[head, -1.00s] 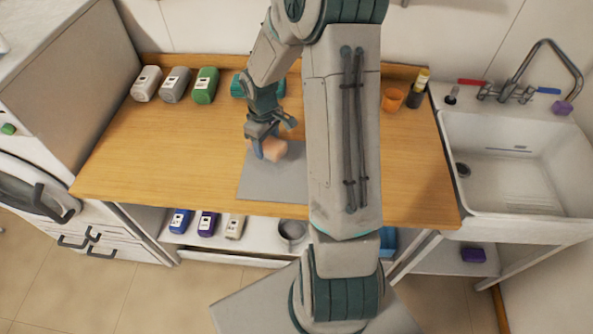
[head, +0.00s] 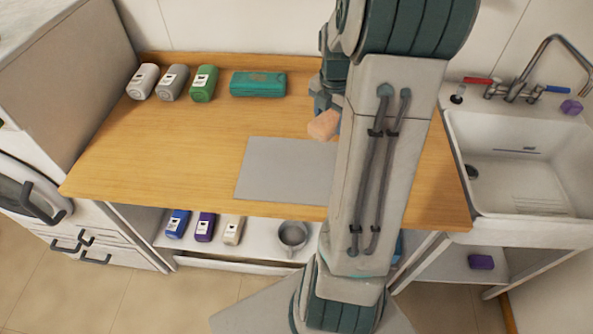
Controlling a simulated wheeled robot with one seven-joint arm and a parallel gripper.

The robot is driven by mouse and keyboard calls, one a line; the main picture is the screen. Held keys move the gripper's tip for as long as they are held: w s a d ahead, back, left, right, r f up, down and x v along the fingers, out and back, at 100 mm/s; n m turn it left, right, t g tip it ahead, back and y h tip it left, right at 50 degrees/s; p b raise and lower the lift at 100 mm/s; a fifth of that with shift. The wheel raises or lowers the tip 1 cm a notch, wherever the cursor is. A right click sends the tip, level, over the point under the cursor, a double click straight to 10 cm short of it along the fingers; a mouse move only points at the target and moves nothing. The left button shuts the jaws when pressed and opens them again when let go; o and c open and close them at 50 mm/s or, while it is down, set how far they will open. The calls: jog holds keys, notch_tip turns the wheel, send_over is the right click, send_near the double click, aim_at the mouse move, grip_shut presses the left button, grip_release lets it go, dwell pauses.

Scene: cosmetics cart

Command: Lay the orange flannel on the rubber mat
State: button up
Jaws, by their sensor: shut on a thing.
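The orange flannel (head: 323,125) shows as a small, pale peach-orange folded bundle. My gripper (head: 323,112) is shut on it, just beyond the back right part of the rubber mat. The grey rubber mat (head: 283,172) lies flat at the front edge of the wooden worktop, and its visible surface is bare. My arm hides the mat's right end and part of the gripper. I cannot tell how high the flannel is above the worktop.
White, grey and green bottles (head: 203,84) lie at the back left beside a teal case (head: 258,84). A sink (head: 515,165) stands at the right. Several items, including a grey mug (head: 292,236), are on the shelf below. The worktop's left middle is clear.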

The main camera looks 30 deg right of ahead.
jog(key=s+d+n, duration=0.1)
jog(key=r+n, duration=0.1)
jog(key=n, duration=0.1)
jog(key=shift+s+d+b, duration=0.3)
jog(key=shift+s+d, duration=0.05)
jog(key=shift+s, duration=0.05)
jog(key=p, duration=0.2)
send_over(296, 168)
notch_tip(296, 168, down, 7)
jog(key=shift+r, duration=0.2)
jog(key=shift+f, duration=2.1)
jog(key=shift+f, duration=0.15)
jog(key=o, duration=0.9)
